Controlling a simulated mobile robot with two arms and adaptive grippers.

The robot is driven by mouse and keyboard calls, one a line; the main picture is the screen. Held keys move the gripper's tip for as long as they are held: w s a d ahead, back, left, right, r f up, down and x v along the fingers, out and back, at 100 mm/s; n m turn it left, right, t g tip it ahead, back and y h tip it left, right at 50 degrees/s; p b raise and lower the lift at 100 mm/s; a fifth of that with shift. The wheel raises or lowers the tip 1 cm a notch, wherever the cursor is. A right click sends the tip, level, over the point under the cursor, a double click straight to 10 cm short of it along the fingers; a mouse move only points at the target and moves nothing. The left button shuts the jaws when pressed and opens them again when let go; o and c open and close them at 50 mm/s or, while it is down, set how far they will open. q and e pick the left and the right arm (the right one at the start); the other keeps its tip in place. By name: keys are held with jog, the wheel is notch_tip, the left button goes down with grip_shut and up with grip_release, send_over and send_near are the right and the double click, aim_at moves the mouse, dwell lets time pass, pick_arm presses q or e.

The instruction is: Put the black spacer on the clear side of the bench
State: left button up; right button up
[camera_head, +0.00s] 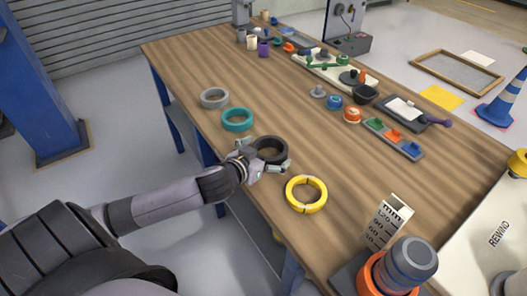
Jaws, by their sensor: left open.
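The black spacer (273,148) is a thick dark ring lying on the wooden bench (300,110), close to its left edge. My left gripper (263,157) reaches in over that edge, low at the spacer's near side. Its fingers are open, one near the spacer's left side and one at its lower right. I cannot tell whether they touch it. Part of the spacer's near side is hidden by the gripper. My right gripper is not in view.
A teal ring (237,119) and a grey ring (214,97) lie beyond the spacer; a yellow ring (306,194) lies nearer. Small parts and trays, including a block tray (394,137), crowd the bench's far and right side. The middle strip is bare. A ruler (388,221) stands at front right.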

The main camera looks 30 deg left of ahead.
pick_arm(q)
jog(key=v, duration=1.2)
jog(key=shift+s, duration=0.15)
dwell(0.3)
